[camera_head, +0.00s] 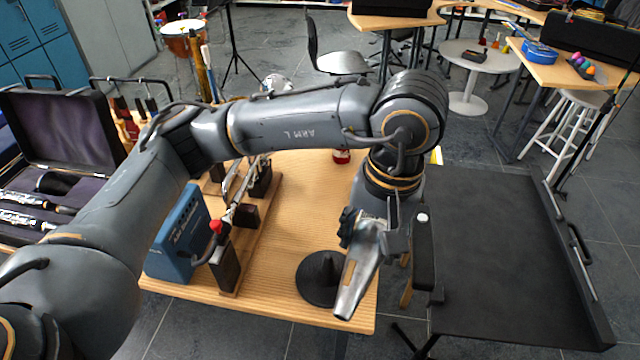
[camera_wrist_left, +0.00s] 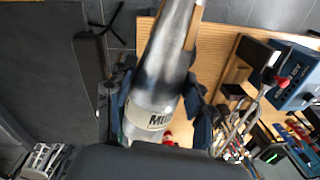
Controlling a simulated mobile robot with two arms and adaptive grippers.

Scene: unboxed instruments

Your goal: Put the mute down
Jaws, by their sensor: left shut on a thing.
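The mute (camera_head: 357,280) is a silver metal cone. My left gripper (camera_head: 368,232) is shut on it and holds it tilted over the right front edge of the wooden table (camera_head: 295,215), with its narrow end toward the front. In the left wrist view the mute (camera_wrist_left: 165,75) lies between the two dark fingers of the gripper (camera_wrist_left: 160,108), and part of a label shows on it. A black round base with an upright peg (camera_head: 320,280) stands on the table just left of the mute. My right gripper is not in view.
A blue box (camera_head: 178,238) and a wooden rack (camera_head: 232,255) holding a metal instrument stand on the table's left part. An open case (camera_head: 60,140) lies at far left. A black flat surface (camera_head: 500,260) lies to the right. The table's middle is mostly clear.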

